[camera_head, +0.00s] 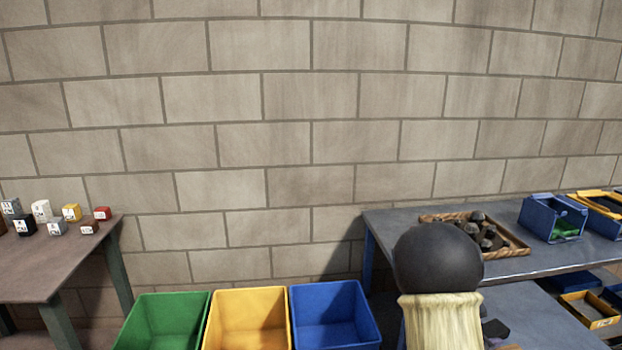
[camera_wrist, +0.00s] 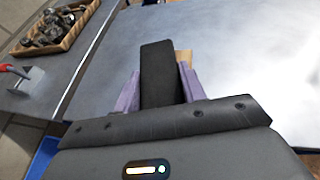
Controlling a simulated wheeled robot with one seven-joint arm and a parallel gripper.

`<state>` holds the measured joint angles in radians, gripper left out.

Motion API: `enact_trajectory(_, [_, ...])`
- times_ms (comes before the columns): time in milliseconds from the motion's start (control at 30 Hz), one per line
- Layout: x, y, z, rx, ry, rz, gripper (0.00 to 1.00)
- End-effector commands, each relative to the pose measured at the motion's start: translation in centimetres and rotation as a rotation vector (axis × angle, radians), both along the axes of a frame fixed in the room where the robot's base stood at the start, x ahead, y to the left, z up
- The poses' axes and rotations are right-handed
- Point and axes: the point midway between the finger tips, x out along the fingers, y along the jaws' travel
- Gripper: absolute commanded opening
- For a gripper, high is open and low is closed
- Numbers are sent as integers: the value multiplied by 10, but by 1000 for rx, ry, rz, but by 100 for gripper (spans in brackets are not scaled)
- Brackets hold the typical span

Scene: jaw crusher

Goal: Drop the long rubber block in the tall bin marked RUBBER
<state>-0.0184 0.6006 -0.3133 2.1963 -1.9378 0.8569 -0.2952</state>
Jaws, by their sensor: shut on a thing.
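The long rubber block (camera_wrist: 160,75) is black and stands between the purple fingers of my gripper (camera_wrist: 160,92) in the wrist view. The gripper is shut on it, above a grey tabletop (camera_wrist: 110,75). In the head view a small dark and purplish piece (camera_head: 495,329) shows low at the right, probably my gripper; the rest is hidden. Three open bins stand side by side at the bottom: green (camera_head: 165,315), yellow (camera_head: 246,312) and blue (camera_head: 333,310). No RUBBER mark is readable on any of them.
A grey bench (camera_head: 390,222) at right carries a wooden tray (camera_head: 515,247) of dark lumps and a blue bin (camera_head: 553,217). A brown table (camera_head: 70,255) at left holds small labelled cubes. A tan piece (camera_wrist: 184,58) lies behind the block. A block wall closes the back.

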Motion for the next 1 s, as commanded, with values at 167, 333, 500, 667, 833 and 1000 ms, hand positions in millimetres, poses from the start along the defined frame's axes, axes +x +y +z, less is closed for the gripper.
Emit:
enact_trajectory(167, [15, 27, -19, 1, 3, 124, 14])
enact_trajectory(333, [37, 76, -48, 4, 5, 326, 14])
enact_trajectory(500, [56, 146, -79, 5, 3, 574, 14])
enact_trajectory(667, [62, 203, -100, 6, 1, 757, 14])
enact_trajectory(833, [61, 245, -112, 4, 0, 885, 14])
enact_trajectory(1000, [57, 273, -117, 2, 0, 960, 14])
